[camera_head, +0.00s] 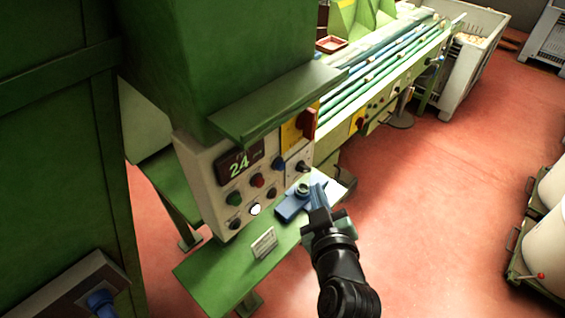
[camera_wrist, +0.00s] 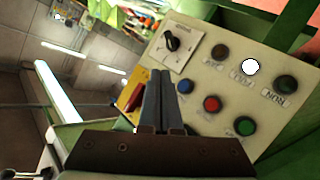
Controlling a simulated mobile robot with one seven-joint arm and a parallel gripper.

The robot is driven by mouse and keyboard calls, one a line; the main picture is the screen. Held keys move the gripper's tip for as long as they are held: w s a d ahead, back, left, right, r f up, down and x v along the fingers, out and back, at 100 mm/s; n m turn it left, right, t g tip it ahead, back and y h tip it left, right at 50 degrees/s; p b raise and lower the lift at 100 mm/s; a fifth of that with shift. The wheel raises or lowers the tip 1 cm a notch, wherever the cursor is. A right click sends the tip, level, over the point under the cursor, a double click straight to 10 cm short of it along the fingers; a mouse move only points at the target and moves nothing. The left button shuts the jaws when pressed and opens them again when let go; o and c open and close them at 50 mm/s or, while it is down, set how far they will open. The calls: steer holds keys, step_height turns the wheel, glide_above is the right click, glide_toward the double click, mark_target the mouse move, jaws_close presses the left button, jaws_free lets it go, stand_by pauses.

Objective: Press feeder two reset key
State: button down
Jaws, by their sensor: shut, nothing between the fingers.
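A cream control panel (camera_head: 210,192) with a "24" display faces my arm. It carries a green button (camera_head: 234,199), a red button (camera_head: 257,180) and a blue button (camera_head: 277,162), with dark buttons and a lit white one (camera_head: 255,209) below. In the wrist view the panel (camera_wrist: 205,75) appears upside down; its blue button (camera_wrist: 183,86) lies just right of my fingertips. The label lettering is too small to tell which button is the feeder two reset key. My gripper (camera_head: 318,190) is shut and empty, in front of the panel's right side; its fingers (camera_wrist: 160,86) lie together.
A black rotary knob (camera_head: 301,167) and a red switch on yellow (camera_head: 305,122) sit at the panel's right. A green shelf (camera_head: 215,268) below holds a blue device (camera_head: 290,206) and a small card (camera_head: 264,243). A green hood (camera_head: 275,103) overhangs the panel. Red floor lies open to the right.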

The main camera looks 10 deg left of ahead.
steer(key=shift+w+a+p, duration=0.25)
steer(key=shift+w+a, duration=0.65)
steer(key=shift+a, duration=0.3)
steer(key=shift+w+a+p, duration=0.25)
steer(key=shift+w+a, duration=0.6)
steer(key=shift+a, duration=0.3)
steer(key=shift+a, duration=0.15)
steer(key=shift+w+a, duration=0.2)
steer(key=shift+w, duration=0.05)
steer(key=shift+w+a, duration=0.25)
steer(key=shift+a, duration=0.15)
stand_by(0.9)
steer(key=shift+d, duration=0.1)
steer(key=shift+s+d, duration=0.5)
steer(key=shift+d, duration=0.15)
steer(key=shift+s+d+b, duration=0.45)
steer(key=shift+s+d, duration=0.3)
steer(key=shift+d, duration=0.25)
steer(key=shift+s+d+b, duration=0.45)
steer(key=shift+s+d, duration=0.3)
steer(key=shift+d, duration=0.25)
